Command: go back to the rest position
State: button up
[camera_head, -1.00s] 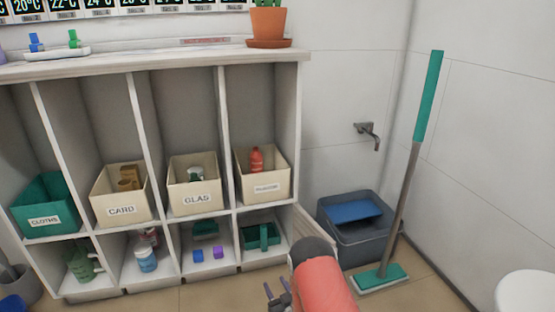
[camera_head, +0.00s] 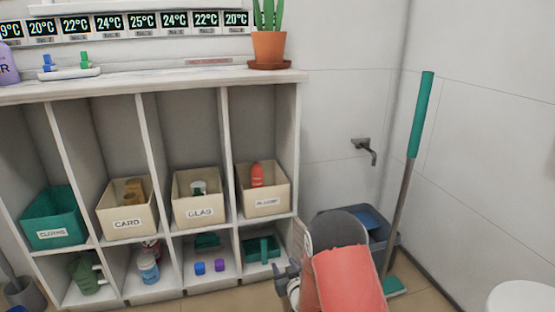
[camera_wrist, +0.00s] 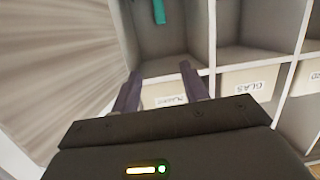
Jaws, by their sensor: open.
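My gripper shows in the head view (camera_head: 286,272) at the lower middle, beside my red arm link and in front of the right end of the shelf unit. In the wrist view my gripper (camera_wrist: 160,90) has its two dark fingers apart with nothing between them. The shelf unit (camera_head: 150,82) stands ahead with bins in its cubbies. My gripper appears apart from the bins; its exact distance from the shelf's side cannot be told.
A green bin (camera_head: 53,217), a card bin (camera_head: 127,208), a glas bin (camera_head: 199,197) and another cream bin (camera_head: 263,190) fill the middle row. A mop (camera_head: 420,115) leans by a grey tub (camera_head: 385,236) at right. A white rounded object (camera_head: 520,297) stands lower right.

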jog(key=s+d+r+m+g+h+p, duration=0.1)
jog(key=s+d+r+p, duration=0.15)
jog(key=r, duration=0.65)
jog(key=s+d+r+g+h+p, duration=0.15)
jog(key=s+d+r, duration=0.25)
jog(key=r, duration=0.5)
jog(key=s+d+r+m+g+h+p, duration=0.1)
jog(key=s+d+r+g+h, duration=0.2)
jog(key=r, duration=0.6)
jog(key=s+d+r+g+p, duration=0.1)
jog(key=s+r, duration=0.2)
jog(key=s, duration=0.7)
jog(key=s+d+r+m+g+p, duration=0.1)
jog(key=s+r, duration=0.2)
jog(key=s, duration=0.6)
jog(key=s+d+r+m+g+p, duration=0.1)
jog(key=s+r, duration=0.3)
jog(key=s, duration=0.6)
jog(key=shift+s+d+g+p, duration=0.3)
jog(key=shift+s+g+p, duration=0.05)
jog(key=shift+p, duration=0.1)
jog(key=shift+y, duration=0.25)
jog(key=shift+c, duration=0.4)
